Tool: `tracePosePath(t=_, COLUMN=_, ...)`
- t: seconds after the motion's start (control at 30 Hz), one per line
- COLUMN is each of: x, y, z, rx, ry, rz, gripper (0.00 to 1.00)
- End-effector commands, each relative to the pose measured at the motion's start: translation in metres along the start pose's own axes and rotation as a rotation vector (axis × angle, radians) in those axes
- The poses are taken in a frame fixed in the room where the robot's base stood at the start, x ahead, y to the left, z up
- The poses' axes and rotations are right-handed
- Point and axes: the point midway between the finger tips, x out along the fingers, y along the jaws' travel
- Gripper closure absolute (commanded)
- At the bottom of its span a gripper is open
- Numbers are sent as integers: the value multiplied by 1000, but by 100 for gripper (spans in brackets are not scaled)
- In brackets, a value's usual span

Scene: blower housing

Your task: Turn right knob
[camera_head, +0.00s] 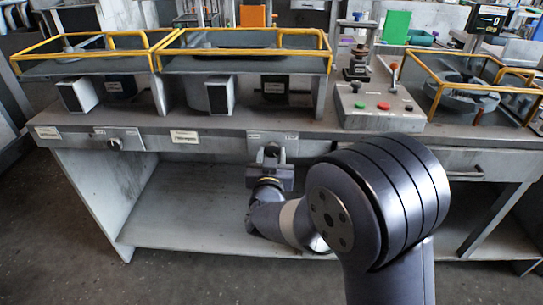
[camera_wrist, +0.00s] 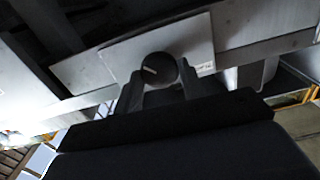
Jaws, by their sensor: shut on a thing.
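The right knob (camera_wrist: 159,69) is round and dark with a pale pointer mark, set on a grey plate on the bench front. In the wrist view my gripper (camera_wrist: 161,78) has one finger on each side of the knob and is shut on it. Another knob (camera_head: 115,144) sits on a similar plate farther left, apart from my gripper.
The bench top carries yellow-framed trays (camera_head: 245,52) and a grey control box (camera_head: 380,105) with red and green buttons. A drawer handle (camera_head: 464,174) is at the right. A low shelf (camera_head: 190,210) is empty below the bench front.

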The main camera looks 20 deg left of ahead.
Motion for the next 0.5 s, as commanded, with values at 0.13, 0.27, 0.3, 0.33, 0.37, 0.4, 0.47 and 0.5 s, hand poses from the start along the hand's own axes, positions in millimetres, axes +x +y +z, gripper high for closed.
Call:
tracePosePath(t=0.13, x=0, y=0, z=3, rx=49, ry=1, rz=-1, gripper=84)
tracePosePath(t=0.27, x=0, y=0, z=4, rx=126, ry=2, rz=0, gripper=84)
tracePosePath(t=0.3, x=0, y=0, z=5, rx=154, ry=2, rz=0, gripper=84)
tracePosePath(t=0.33, x=0, y=0, z=4, rx=178, ry=3, rz=0, gripper=84)
tracePosePath(t=0.37, x=0, y=0, z=4, rx=201, ry=3, rz=0, gripper=84)
tracePosePath(t=0.4, x=0, y=0, z=5, rx=232, ry=3, rz=0, gripper=84)
tracePosePath(t=0.47, x=0, y=0, z=5, rx=280, ry=2, rz=-1, gripper=84)
tracePosePath(t=0.5, x=0, y=1, z=5, rx=313, ry=3, rz=0, gripper=84)
